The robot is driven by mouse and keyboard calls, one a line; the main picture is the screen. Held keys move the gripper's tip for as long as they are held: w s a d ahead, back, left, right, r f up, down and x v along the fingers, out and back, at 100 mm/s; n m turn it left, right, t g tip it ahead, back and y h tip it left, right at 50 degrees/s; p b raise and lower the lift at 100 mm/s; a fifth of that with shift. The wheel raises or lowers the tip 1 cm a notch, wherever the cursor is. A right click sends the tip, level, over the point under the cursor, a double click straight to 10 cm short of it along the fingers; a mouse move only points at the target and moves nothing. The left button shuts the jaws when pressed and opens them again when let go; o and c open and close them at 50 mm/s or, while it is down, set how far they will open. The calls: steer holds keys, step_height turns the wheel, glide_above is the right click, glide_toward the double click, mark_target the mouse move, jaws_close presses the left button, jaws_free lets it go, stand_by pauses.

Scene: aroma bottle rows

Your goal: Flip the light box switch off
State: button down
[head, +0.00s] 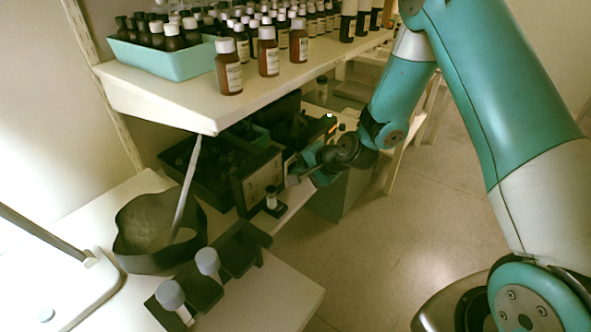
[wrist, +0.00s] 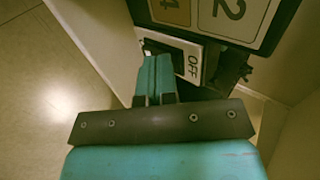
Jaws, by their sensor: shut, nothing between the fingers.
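A pale switch plate marked OFF (wrist: 192,62) shows in the wrist view, just beyond my fingertips. My gripper (wrist: 153,68) has its teal fingers together, with nothing held, and the tips overlap the left part of the plate. The switch lever is hidden behind the fingers, so its position cannot be told, nor whether the tips touch it. Above the plate is a dark-framed panel with large numbers (wrist: 232,18). In the head view my gripper (head: 297,179) reaches in under the shelf beside a dark-framed box (head: 257,181), which looks like the light box.
Above, a white shelf (head: 165,98) holds a teal tray (head: 165,62) and several brown bottles (head: 229,66). A small bottle (head: 271,197) stands close left of my gripper. A dark round container (head: 140,222) sits on the lower bench.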

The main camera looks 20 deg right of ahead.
steer(key=shift+d+r+p, duration=0.1)
steer(key=shift+r+p, duration=0.6)
steer(key=shift+r, duration=0.05)
steer(key=shift+s+d, duration=0.1)
steer(key=shift+s, duration=0.2)
steer(key=v, duration=1.2)
steer(key=shift+r, duration=0.4)
steer(key=shift+d, duration=0.1)
